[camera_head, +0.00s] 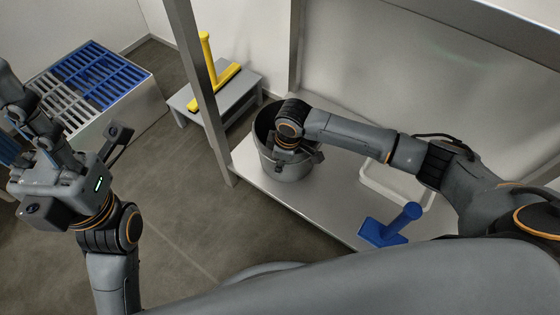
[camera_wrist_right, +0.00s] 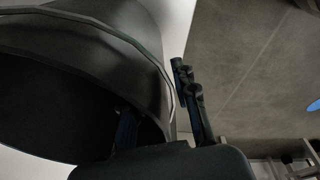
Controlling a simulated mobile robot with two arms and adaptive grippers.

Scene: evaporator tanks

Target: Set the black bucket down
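The dark grey-black bucket (camera_head: 284,166) stands upright on the left end of the metal shelf (camera_head: 325,205) in the head view. My right gripper (camera_head: 303,158) is at its near right rim. In the right wrist view the bucket (camera_wrist_right: 135,38) fills the left side. The right gripper (camera_wrist_right: 158,110) has one finger inside the bucket and one outside, with the wall between them. The fingers are spread apart, with a thin gap at the outer one. My left gripper (camera_head: 28,112) is raised at the far left, away from the bucket; its finger opening is unclear.
A blue tool (camera_head: 388,229) and a white tray (camera_head: 378,194) are on the shelf to the right. A metal post (camera_head: 196,75) rises at the shelf's left edge. A grey step stool (camera_head: 228,98) with a yellow tool (camera_head: 214,85) stands behind, beside a blue-grey slatted container (camera_head: 95,75).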

